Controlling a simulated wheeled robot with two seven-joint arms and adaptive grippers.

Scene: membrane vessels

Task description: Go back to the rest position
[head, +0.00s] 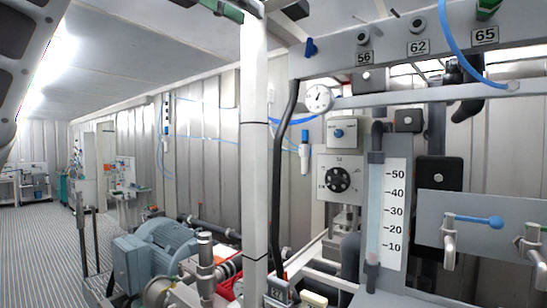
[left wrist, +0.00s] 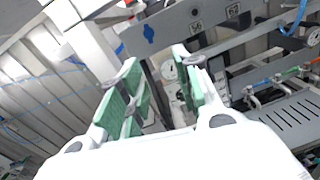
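My left gripper (left wrist: 155,66) shows in the left wrist view with its green-padded fingers spread apart. Nothing is held between them. Beyond the fingers is the frame of the vessel rig, with its round gauge (left wrist: 168,70) and the blue valve handle (left wrist: 148,33). I cannot tell the exact distance to the rig. My right gripper is in neither view.
In the head view the rig stands close on the right, with a white upright post (head: 254,150), a pressure gauge (head: 319,98), a level scale (head: 394,215) and a blue-handled valve (head: 474,221). A blue-grey motor (head: 155,255) sits low in front. Open floor (head: 35,245) lies at left.

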